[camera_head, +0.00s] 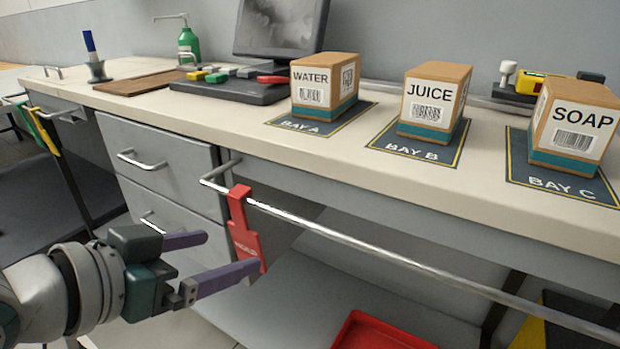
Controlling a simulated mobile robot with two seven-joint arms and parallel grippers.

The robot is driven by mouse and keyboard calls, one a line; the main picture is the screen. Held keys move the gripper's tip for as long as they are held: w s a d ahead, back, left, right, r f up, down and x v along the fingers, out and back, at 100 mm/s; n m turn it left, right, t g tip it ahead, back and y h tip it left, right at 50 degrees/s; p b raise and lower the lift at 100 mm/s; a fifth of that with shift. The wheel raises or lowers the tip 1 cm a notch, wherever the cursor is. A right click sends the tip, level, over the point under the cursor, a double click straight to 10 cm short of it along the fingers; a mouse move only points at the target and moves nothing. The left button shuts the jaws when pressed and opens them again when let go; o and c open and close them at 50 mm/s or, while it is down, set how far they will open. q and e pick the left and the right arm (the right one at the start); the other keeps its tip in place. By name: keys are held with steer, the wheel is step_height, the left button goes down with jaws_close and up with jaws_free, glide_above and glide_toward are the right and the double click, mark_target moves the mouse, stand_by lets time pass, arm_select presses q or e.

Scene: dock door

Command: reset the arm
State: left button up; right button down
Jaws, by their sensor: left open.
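My left gripper (231,252) comes in at the lower left. Its two purple fingers are spread apart with nothing held between them. The upper fingertip is left of the tag. My right gripper is not in view.
On the counter (220,125), the WATER (325,85), JUICE (434,100) and SOAP (575,125) boxes stand on mats marked Bay A, B and C. Grey drawers (165,150) with handles are behind my gripper. A red tray (380,332) lies below.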

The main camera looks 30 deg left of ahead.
arm_select(q)
steer(key=s+d+r+m+g+p, duration=0.1)
steer(key=s+d+r+g+p, duration=0.25)
steer(key=s+r+p, duration=0.6)
steer(key=s+d+r+g+p, duration=0.3)
steer(key=s+r+g+p, duration=0.25)
steer(key=r+p, duration=0.55)
step_height(320, 180, up, 35)
steer(key=p, duration=3.6)
steer(key=shift+s+f+y, duration=0.15)
steer(key=shift+s+y, duration=0.1)
steer(key=shift+y, duration=0.15)
